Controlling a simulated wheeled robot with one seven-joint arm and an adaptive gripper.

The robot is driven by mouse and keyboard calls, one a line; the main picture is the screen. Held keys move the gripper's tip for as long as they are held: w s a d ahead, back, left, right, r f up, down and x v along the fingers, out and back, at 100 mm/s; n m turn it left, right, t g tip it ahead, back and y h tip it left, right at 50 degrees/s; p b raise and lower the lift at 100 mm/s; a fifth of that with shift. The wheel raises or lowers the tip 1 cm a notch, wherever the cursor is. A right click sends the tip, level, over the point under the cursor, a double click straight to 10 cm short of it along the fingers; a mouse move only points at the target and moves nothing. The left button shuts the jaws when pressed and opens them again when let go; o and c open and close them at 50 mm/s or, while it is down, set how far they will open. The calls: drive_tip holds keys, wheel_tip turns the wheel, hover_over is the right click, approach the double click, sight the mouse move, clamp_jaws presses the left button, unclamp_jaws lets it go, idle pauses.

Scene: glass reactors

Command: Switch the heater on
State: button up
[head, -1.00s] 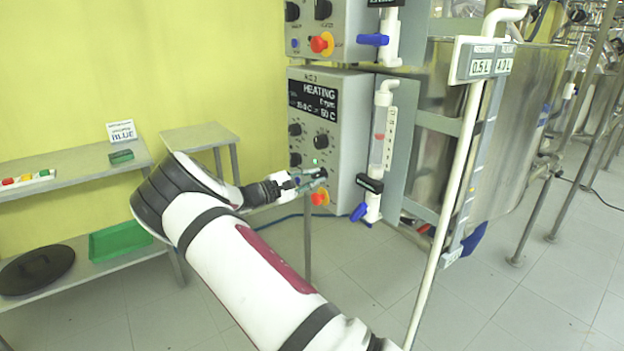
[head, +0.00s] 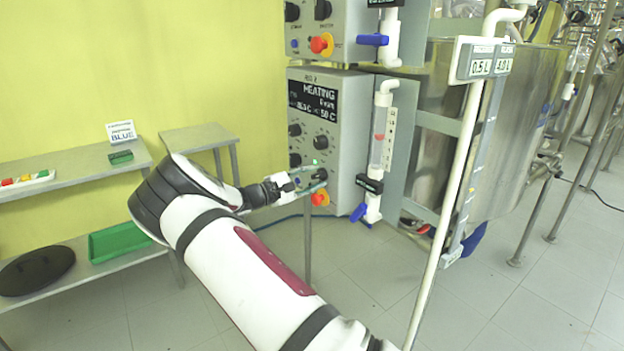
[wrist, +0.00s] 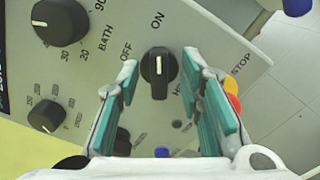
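The heater knob (wrist: 158,72) is black with a white line, on the grey control box (head: 345,125). In the wrist view its line points up toward the ON label (wrist: 158,20); the OFF label (wrist: 127,52) is to the left. My gripper (head: 311,178) is open, with one teal-padded finger on each side of the knob and a visible gap to it. The box's display (head: 313,101) reads HEATING, with a 50 C figure. In the head view the knob is small and partly hidden by my fingers.
A red-and-yellow stop button (head: 320,198) sits just below the fingers. Other dark knobs (wrist: 60,22) are on the same panel. A clear tube with a blue valve (head: 361,212) stands right of the box. A shelf (head: 75,180) is at the left.

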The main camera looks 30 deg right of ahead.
drive_tip(key=shift+a, duration=0.1)
drive_tip(key=a, duration=1.2)
drive_tip(key=shift+s, duration=0.2)
drive_tip(key=s+r+m+g+y, duration=0.25)
drive_tip(key=s+y, duration=0.25)
drive_tip(key=s, duration=0.5)
drive_tip(key=s+r+m+g+y, duration=0.1)
drive_tip(key=s+r+m+y, duration=0.3)
drive_tip(key=s, duration=0.6)
drive_tip(key=s+a+r+t+y, duration=0.2)
drive_tip(key=s+a+y, duration=0.45)
drive_tip(key=s, duration=0.75)
drive_tip(key=s+a+r+t+y, duration=0.1)
drive_tip(key=s+a+t+y, duration=0.2)
drive_tip(key=s+a, duration=0.9)
drive_tip(key=s+d+r+t+p, duration=0.1)
drive_tip(key=d+r+p, duration=0.1)
drive_tip(key=r+p, duration=0.4)
drive_tip(key=s+d+r+t+p, duration=0.1)
drive_tip(key=r+p, duration=0.5)
drive_tip(key=r, duration=0.2)
drive_tip(key=shift+d+r+p, duration=0.35)
drive_tip(key=shift+d+r, duration=0.05)
